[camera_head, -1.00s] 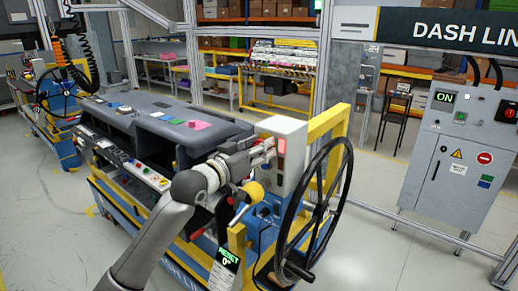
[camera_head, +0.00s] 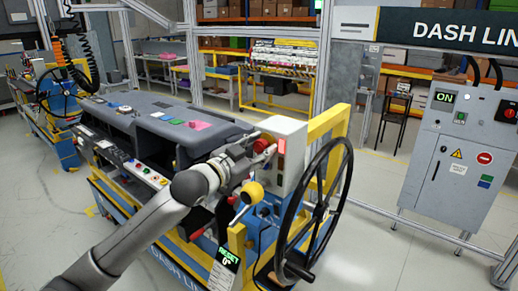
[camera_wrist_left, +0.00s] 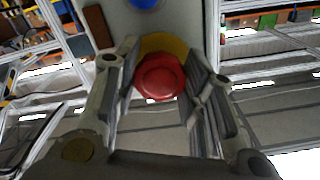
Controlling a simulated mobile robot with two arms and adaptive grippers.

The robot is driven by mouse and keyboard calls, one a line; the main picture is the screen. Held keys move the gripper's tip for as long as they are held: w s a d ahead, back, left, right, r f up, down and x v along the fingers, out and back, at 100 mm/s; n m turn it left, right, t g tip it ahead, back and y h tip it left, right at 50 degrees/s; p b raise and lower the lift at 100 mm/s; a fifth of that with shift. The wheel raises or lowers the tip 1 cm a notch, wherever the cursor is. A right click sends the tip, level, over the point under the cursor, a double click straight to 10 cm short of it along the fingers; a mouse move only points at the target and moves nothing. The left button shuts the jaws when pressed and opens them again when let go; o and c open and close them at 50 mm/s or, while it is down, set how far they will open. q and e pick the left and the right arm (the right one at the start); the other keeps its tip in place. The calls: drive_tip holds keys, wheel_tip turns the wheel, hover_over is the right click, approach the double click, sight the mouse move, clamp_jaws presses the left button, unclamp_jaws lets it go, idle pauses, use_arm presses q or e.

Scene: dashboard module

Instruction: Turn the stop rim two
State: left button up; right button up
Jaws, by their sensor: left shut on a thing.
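The red stop rim (camera_wrist_left: 160,76) is a round red knob on a yellow backing (camera_wrist_left: 162,43) in the left wrist view. It also shows in the head view (camera_head: 262,145), partly behind my gripper, on the side of a pale box (camera_head: 294,128) with a lit red panel. My left gripper (camera_head: 255,157) is at the knob. In the left wrist view its two fingers (camera_wrist_left: 162,85) stand on either side of the red rim and are shut on it. Where the fingers touch is hard to see. My right gripper is not in view.
A large black handwheel (camera_head: 318,207) stands right of the box. A yellow ball knob (camera_head: 254,190) sits just below my gripper. A dark dashboard (camera_head: 165,118) lies behind it. A grey cabinet (camera_head: 462,165) stands at the right, with open floor between.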

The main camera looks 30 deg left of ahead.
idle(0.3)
use_arm(q)
drive_tip(key=o, duration=1)
drive_tip(key=shift+o, duration=0.2)
drive_tip(key=shift+s+f, duration=0.1)
drive_tip(key=shift+s, duration=0.45)
drive_tip(key=s, duration=1)
drive_tip(key=shift+s+a, duration=0.4)
drive_tip(key=shift+a, duration=0.05)
